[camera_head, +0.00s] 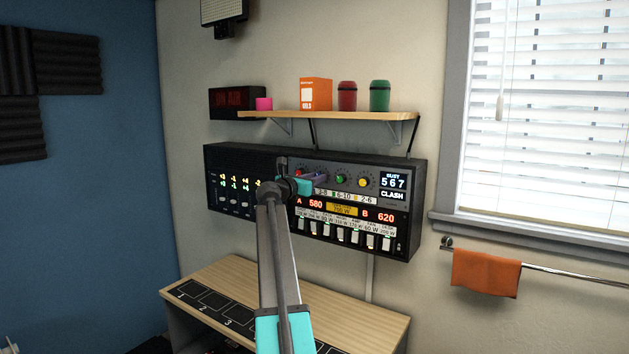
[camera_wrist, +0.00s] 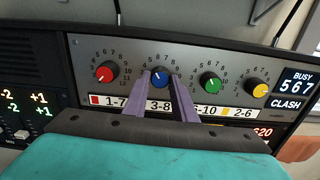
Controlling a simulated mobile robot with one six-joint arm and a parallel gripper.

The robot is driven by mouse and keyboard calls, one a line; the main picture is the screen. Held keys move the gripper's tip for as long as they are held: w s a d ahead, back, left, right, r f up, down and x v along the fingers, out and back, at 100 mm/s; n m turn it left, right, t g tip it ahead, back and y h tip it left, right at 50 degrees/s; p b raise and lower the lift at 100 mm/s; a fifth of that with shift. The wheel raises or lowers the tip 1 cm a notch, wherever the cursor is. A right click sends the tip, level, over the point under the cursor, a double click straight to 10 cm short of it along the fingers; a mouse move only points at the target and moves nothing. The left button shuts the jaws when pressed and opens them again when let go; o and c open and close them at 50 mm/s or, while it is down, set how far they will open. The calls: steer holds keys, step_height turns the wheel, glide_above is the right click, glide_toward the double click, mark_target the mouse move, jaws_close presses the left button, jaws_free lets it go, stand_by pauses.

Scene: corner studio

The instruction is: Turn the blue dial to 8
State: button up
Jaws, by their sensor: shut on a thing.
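The blue dial (camera_wrist: 160,76) is second from left in the row of dials on the wall panel (camera_wrist: 135,47) in the wrist view. Numbers ring it, and its white mark tilts slightly up and left; I cannot read the exact number under it. My gripper (camera_wrist: 161,83) has its two purple fingers on either side of the blue dial, shut on it. A label strip below reads 3-8 under this dial. In the head view my gripper (camera_head: 319,178) reaches the panel and mostly hides the blue dial.
The red dial (camera_wrist: 106,73) is to the left, the green dial (camera_wrist: 210,83) and yellow dial (camera_wrist: 257,88) to the right. A display (camera_wrist: 296,88) reads BUSY 567 CLASH. In the head view, a shelf (camera_head: 345,115) hangs above the panel and a wooden desk (camera_head: 235,275) stands below.

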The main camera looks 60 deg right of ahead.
steer(key=shift+r+m+b, duration=0.1)
steer(key=shift+m+b, duration=5.35)
steer(key=shift+m, duration=1.65)
steer(key=o, duration=1)
steer(key=shift+o, duration=0.2)
